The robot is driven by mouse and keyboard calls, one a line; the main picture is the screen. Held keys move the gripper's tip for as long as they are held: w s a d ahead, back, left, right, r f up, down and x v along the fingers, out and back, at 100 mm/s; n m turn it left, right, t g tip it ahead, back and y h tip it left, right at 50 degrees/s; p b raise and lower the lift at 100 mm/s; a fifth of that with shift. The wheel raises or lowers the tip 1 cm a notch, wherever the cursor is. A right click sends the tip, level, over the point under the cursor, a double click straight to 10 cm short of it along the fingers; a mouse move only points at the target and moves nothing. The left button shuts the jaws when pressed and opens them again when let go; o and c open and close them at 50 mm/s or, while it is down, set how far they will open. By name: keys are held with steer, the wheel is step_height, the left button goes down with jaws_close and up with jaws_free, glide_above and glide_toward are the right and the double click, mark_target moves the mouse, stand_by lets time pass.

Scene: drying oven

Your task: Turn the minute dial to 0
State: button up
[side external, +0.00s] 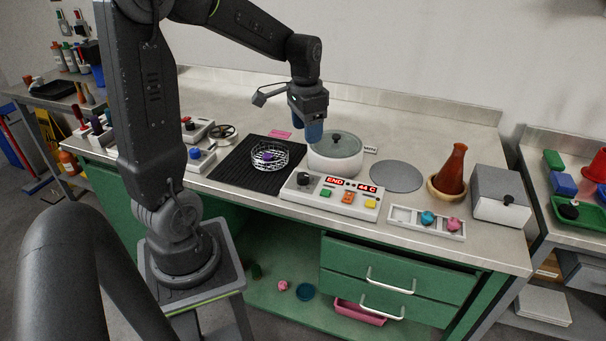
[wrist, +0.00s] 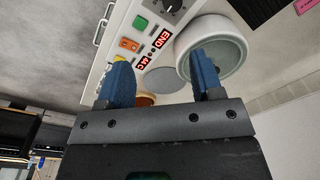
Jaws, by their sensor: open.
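A white control panel (side external: 332,195) stands at the front of the bench. Its red displays read END and what looks like 44 C. A black dial (side external: 303,179) sits at its left end. The dial also shows, cut off, at the top edge of the wrist view (wrist: 173,5); its setting is too small to read. The round white oven (side external: 335,158) with a grey lid is behind the panel. My gripper (side external: 312,134) points down above the oven's left side, apart from the dial. In the wrist view its blue fingers (wrist: 158,80) are apart with nothing between them.
A wire basket (side external: 268,155) with a purple piece stands on a black mat (side external: 232,172) to the left. A brown flask (side external: 453,168), a tray (side external: 400,218) with coloured knobs and a grey box (side external: 500,195) are to the right.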

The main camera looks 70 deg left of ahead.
mark_target(303, 175)
steer(key=shift+g, duration=0.3)
steer(key=a+f, duration=0.1)
steer(key=f, duration=0.9)
steer(key=a+f, duration=0.1)
steer(key=f, duration=0.4)
steer(key=shift+w+a+f, duration=0.1)
steer(key=shift+a+f, duration=0.15)
steer(key=shift+a, duration=0.1)
steer(key=c, duration=0.9)
